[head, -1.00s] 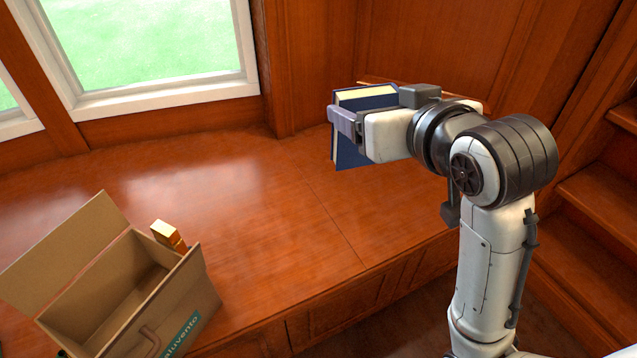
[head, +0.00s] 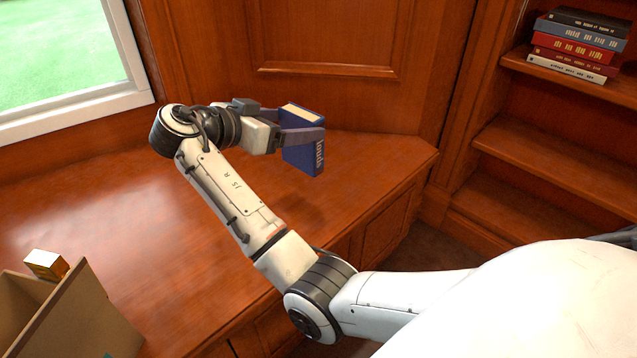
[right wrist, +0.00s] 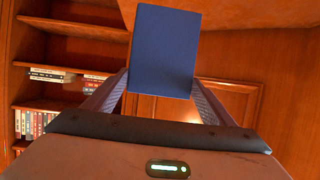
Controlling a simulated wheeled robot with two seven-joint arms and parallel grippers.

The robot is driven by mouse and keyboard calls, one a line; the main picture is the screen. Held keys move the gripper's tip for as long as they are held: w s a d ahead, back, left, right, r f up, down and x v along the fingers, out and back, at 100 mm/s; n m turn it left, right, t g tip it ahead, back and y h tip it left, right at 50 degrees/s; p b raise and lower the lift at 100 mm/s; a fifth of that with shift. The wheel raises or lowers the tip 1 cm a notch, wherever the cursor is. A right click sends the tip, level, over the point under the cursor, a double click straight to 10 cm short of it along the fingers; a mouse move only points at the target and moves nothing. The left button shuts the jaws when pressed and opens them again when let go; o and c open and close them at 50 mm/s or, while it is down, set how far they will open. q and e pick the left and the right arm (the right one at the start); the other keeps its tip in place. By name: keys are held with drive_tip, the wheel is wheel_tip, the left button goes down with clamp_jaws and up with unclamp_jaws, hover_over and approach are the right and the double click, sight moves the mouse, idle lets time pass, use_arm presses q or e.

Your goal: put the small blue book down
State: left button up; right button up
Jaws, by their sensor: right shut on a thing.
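The small blue book (head: 303,150) is upright in the jaws of my right gripper (head: 292,135), above the wooden bench top (head: 370,165). Its cream page edges face up and its spine, with pale lettering, faces my head camera. In the right wrist view, the blue book (right wrist: 163,52) shows its plain cover between the two fingers. My right gripper is shut on it. The book looks clear of the bench, but its exact height is hard to tell. My left gripper is not in view.
A cardboard box (head: 95,315) with a small gold box (head: 46,264) beside its rim stands at the lower left. Wooden shelves (head: 560,145) with a stack of books (head: 577,45) are at the right. The bench top around the held book is bare.

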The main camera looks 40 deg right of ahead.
drive_tip(key=shift+f+g, duration=0.1)
drive_tip(key=shift+g, duration=0.3)
drive_tip(key=shift+f+m, duration=0.2)
drive_tip(key=shift+m, duration=0.1)
drive_tip(key=b, duration=0.2)
hover_over(298, 166)
drive_tip(key=a, duration=0.1)
wheel_tip(298, 166, down, 5)
wheel_tip(298, 166, down, 4)
drive_tip(key=shift+s+a+f+b, duration=0.1)
drive_tip(key=shift+a+f+b, duration=0.05)
drive_tip(key=shift+b, duration=0.7)
drive_tip(key=shift+f, duration=0.15)
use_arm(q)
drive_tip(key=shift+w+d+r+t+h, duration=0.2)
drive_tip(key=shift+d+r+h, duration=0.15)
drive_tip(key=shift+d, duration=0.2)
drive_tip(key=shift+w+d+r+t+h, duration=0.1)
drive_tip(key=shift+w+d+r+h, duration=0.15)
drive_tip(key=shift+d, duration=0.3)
use_arm(e)
drive_tip(key=o, duration=1.3)
drive_tip(key=shift+f, duration=0.1)
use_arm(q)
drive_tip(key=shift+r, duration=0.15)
use_arm(e)
drive_tip(key=o, duration=0.4)
drive_tip(key=shift+c, duration=0.2)
